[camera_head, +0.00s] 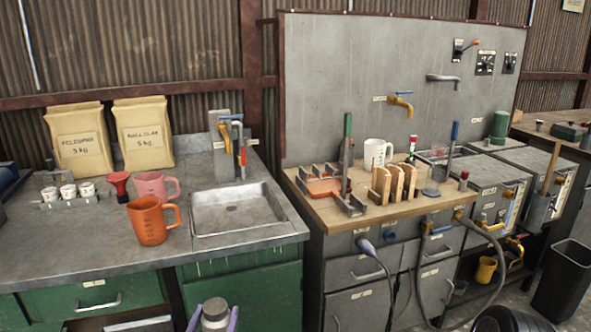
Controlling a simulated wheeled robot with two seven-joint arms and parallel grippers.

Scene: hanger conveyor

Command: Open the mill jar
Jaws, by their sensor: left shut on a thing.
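The mill jar (215,314), a small grey jar with a paler cap on top, shows at the bottom edge, in front of the green cabinet. Its lower part is cut off by the picture edge. It looks upright and the cap sits on it. My left gripper (213,319) has its purple fingers on both sides of the jar and is shut on it. The left arm behind the fingers is out of the picture. My right gripper is not in view.
The left counter (95,241) holds an orange jug (151,222), a pink jug (153,186), a red funnel (119,184) and paper sacks (83,143). A sink (240,210) is set in it. The wooden-topped bench (405,207) carries racks, tools and a white mug (376,153).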

